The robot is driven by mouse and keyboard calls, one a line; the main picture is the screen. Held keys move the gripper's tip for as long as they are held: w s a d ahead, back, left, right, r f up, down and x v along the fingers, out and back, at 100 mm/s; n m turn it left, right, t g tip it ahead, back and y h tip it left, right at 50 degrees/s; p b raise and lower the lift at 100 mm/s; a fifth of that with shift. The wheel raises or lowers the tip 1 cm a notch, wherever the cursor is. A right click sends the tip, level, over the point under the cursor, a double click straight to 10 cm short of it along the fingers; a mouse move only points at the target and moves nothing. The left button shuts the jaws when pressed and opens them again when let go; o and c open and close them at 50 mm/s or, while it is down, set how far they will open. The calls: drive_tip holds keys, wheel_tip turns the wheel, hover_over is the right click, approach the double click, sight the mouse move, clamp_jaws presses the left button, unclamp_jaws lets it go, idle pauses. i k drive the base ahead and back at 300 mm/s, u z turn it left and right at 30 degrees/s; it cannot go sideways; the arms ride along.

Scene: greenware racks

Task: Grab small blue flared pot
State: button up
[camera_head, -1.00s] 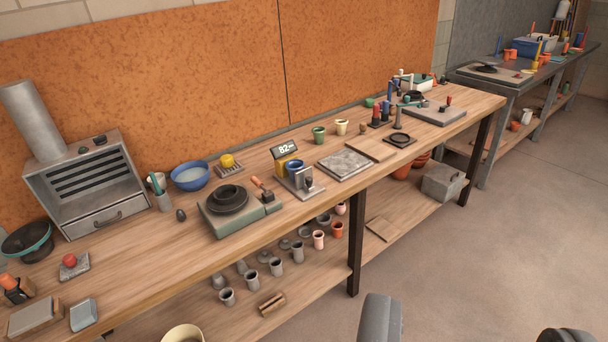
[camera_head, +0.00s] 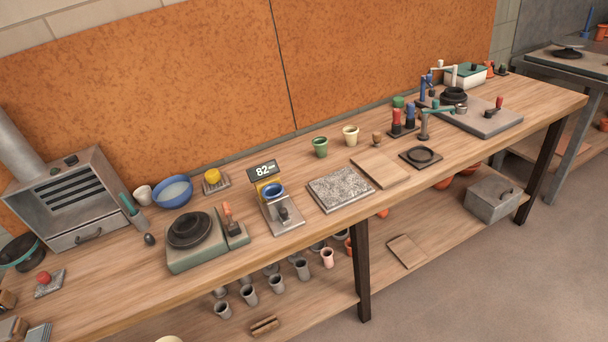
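A small blue pot (camera_head: 273,190) with a dark inside stands on the weighing device (camera_head: 283,216) near the middle of the workbench. I see it from above, so its flare is hard to judge. The device's display (camera_head: 264,171) behind the pot reads 82. A larger blue bowl (camera_head: 173,191) stands farther left. My gripper is not in view.
A green pot (camera_head: 320,147) and a cream pot (camera_head: 350,135) stand behind a speckled slab (camera_head: 341,189). A wheel unit (camera_head: 190,230) stands left of the weighing device. Several grey cups stand on the lower shelf. The floor at right is clear.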

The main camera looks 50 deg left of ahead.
sight(271, 192)
drive_tip(key=u, duration=0.45)
drive_tip(key=i, duration=1.05)
drive_tip(key=u, duration=0.8)
